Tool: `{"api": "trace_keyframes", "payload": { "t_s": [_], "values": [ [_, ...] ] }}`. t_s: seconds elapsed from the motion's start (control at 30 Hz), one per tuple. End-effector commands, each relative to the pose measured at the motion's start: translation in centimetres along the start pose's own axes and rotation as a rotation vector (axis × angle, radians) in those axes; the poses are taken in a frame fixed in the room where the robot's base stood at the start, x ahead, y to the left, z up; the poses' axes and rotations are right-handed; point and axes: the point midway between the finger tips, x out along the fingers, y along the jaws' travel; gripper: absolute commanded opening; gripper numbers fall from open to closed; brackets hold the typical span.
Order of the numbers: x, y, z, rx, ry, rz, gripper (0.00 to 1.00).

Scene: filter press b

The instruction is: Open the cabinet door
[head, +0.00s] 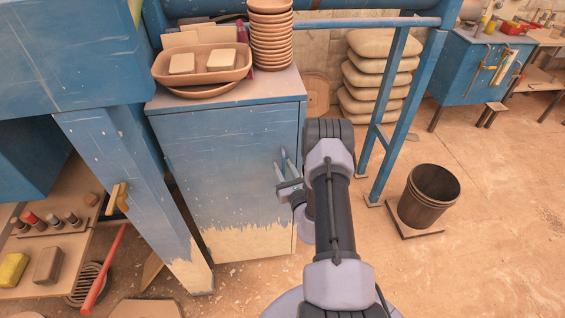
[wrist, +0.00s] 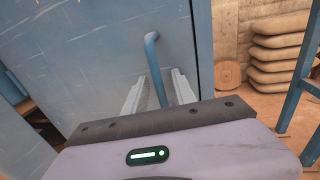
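The blue cabinet (head: 225,165) stands ahead of me, its paint worn to bare tan at the bottom. Its front door (wrist: 100,50) looks closed and flush with the frame. A blue bar handle (wrist: 151,50) is near the door's right edge; it also shows in the head view (head: 283,158). My gripper (wrist: 160,85) is at the handle, with one pale finger on each side of the bar. The fingers are apart, with gaps between them and the bar. The lower end of the handle is hidden behind the gripper body.
Bowls (head: 271,35) and a tray (head: 200,65) sit on the cabinet top. A blue post (head: 130,190) stands left of the door. A blue frame leg (head: 400,120) and a bucket (head: 429,195) are at right. Floor is clear at lower right.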

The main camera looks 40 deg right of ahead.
Motion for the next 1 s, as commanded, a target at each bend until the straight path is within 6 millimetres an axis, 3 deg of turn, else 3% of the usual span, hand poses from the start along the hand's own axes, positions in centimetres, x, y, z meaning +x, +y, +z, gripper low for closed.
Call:
{"api": "trace_keyframes", "payload": {
  "t_s": [0.17, 0.33, 1.0],
  "values": [
    [0.00, 0.00, -0.01, 0.000, 0.000, 0.000, 0.32],
    [0.01, 0.00, 0.00, 0.000, 0.000, 0.001, 0.01],
    [0.04, 0.01, 0.05, -0.001, -0.001, 0.001, 0.00]
  ]
}}
